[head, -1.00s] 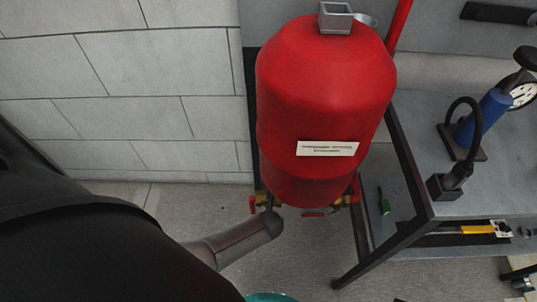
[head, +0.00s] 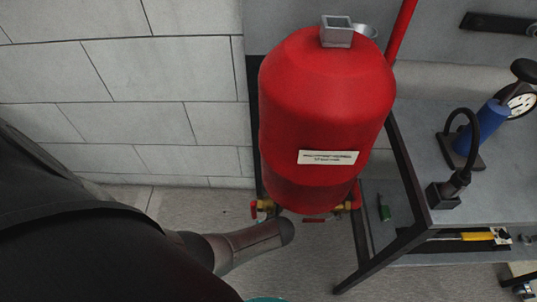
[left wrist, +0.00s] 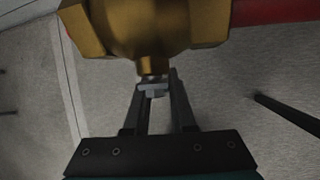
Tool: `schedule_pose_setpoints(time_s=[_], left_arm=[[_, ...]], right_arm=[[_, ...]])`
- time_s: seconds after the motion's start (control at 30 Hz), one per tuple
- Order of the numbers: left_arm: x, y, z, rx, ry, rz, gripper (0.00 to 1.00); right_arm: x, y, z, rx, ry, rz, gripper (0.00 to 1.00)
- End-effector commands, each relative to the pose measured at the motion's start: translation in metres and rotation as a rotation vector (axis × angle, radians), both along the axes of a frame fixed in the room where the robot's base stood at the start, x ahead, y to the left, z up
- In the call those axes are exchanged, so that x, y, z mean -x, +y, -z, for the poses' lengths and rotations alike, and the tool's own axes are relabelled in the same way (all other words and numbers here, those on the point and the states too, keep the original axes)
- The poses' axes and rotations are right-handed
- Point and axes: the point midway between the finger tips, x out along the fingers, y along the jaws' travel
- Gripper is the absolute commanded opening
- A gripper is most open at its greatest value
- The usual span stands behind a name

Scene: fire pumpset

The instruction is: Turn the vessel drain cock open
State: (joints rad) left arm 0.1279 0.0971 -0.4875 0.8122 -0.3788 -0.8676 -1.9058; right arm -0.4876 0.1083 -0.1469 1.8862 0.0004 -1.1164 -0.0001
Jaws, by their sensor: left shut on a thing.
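The red vessel (head: 322,110) hangs upright in the middle of the head view, with a white label on its front. Brass fittings with red handles show under it, one on the left (head: 264,207) and one on the right (head: 350,203). A red lever (head: 318,219) shows low between them. My left arm reaches in from the left, its end just below the vessel's bottom; its fingertips are hidden there. In the left wrist view, a brass cock body (left wrist: 145,22) fills the top. My left gripper (left wrist: 153,90) is shut on a small grey metal piece beneath it. My right gripper is out of view.
A grey bench (head: 480,180) on a dark frame stands on the right, holding a blue pump (head: 482,128) with a gauge. A bench leg (head: 365,268) slants near the vessel. A block wall (head: 150,110) is behind on the left. Floor below is clear.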

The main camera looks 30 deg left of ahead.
Motion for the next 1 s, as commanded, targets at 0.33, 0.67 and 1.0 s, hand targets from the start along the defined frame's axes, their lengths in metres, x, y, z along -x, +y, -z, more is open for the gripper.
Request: schedule_pose_setpoints(time_s=[0.33, 0.67, 1.0], left_arm=[[0.0035, 0.0025, 0.0000, -0.049, 0.031, 0.000, 0.00], [0.0029, 0.0029, -0.0003, -0.049, 0.030, 0.000, 0.47], [0.0021, 0.0032, -0.0013, -0.049, 0.029, -0.001, 0.54]], right_arm=[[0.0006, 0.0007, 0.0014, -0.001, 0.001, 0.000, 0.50], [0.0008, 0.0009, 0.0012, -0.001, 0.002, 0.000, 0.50], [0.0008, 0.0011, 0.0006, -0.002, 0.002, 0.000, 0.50]])
